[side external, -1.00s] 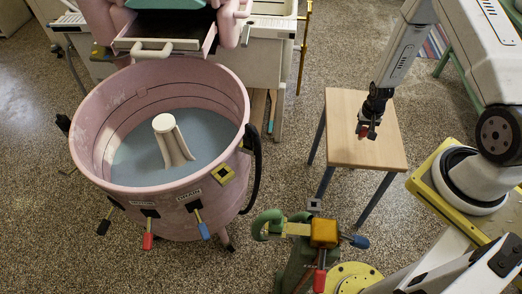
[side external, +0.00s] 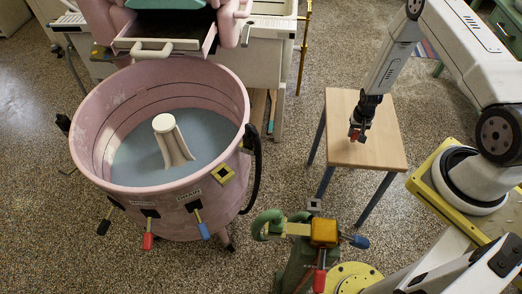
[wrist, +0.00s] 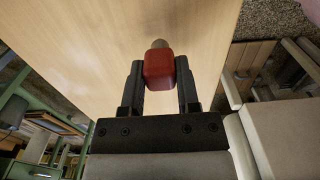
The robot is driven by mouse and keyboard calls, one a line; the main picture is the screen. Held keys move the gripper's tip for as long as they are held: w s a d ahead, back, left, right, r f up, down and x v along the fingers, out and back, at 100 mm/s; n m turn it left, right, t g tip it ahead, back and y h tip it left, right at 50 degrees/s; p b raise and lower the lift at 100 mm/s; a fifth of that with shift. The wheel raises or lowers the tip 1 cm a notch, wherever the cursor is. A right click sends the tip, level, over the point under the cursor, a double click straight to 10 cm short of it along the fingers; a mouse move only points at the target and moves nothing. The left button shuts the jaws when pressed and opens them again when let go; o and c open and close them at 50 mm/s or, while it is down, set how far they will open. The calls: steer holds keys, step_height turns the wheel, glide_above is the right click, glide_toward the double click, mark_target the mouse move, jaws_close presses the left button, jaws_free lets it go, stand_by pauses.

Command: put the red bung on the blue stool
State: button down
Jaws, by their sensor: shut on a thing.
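My gripper (wrist: 160,82) is shut on the red bung (wrist: 159,71), which sits between the two black fingers in the wrist view. A rounded brownish tip shows beyond the bung's red block. In the side external view my gripper (side external: 357,134) is over the light wooden top of the stool (side external: 385,149), left of its middle. This stool has dark blue-grey legs. Its top also fills much of the wrist view (wrist: 80,45). The bung is small and partly hidden by the fingers in the side view. I cannot tell whether it touches the top.
A pink washer tub (side external: 165,215) with bluish water and a pale agitator stands to the left. A green and yellow valve fitting (side external: 323,233) with coloured handles stands in front of the stool. The rest of the stool top appears clear, with speckled floor around it.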

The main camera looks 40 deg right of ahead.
mark_target(356, 132)
steer(key=shift+f, duration=0.7)
steer(key=shift+f, duration=0.1)
steer(key=shift+c, duration=1.6)
jaws_free()
step_height(356, 132, up, 12)
steer(key=shift+r, duration=0.2)
